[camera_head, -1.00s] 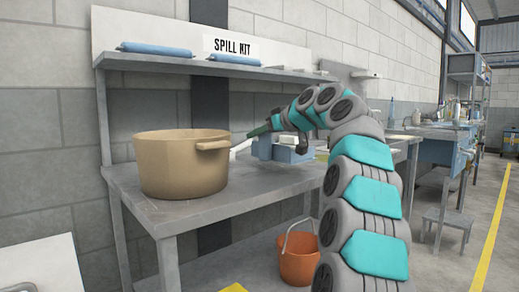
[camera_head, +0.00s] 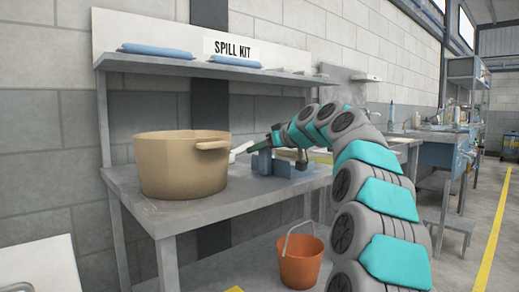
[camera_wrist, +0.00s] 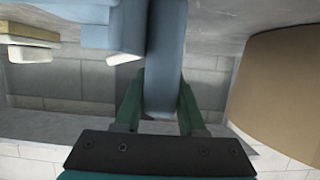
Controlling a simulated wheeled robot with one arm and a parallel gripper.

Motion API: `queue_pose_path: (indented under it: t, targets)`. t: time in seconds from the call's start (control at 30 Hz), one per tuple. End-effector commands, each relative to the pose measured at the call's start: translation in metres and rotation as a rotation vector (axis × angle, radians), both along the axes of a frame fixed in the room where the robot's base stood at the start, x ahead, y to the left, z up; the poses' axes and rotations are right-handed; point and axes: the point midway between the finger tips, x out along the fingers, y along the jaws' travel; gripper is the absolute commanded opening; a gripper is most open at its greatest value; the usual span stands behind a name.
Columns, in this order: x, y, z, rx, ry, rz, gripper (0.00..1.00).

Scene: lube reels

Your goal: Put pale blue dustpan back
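The pale blue dustpan (camera_head: 283,168) is at the back right of the grey bench, partly hidden by my arm. In the wrist view a blue upright part (camera_wrist: 165,60), apparently its handle, lies between the two green fingers. My gripper (camera_head: 258,147) appears closed on both sides of that part; its green fingers also show in the wrist view (camera_wrist: 162,95). A paler blue part (camera_wrist: 112,30) is left of it; I cannot tell whether both are one piece. The dustpan is low, near the bench top; whether it touches is unclear.
A large tan pot (camera_head: 183,165) stands on the grey bench (camera_head: 190,212), left of my gripper. A shelf (camera_head: 215,68) labelled SPILL KIT, holding blue rolls, runs above. An orange bucket (camera_head: 300,262) is below. A yellow-and-white item (camera_wrist: 32,42) lies beside the blue parts.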

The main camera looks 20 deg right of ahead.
Motion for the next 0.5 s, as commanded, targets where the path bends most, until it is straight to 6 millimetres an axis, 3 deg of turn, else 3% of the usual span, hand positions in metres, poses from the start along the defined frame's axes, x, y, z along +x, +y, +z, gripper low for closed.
queue_pose_path:
  t: [0.03, 0.23, 0.5]
  targets:
    - [0.0000, 0.0000, 0.0004, 0.000, 0.000, 0.000, 0.46]
    - [0.0000, 0.0001, 0.0004, 0.000, 0.000, 0.000, 0.67]
    - [-0.0001, 0.0001, 0.0022, 0.000, 0.000, 0.000, 0.67]
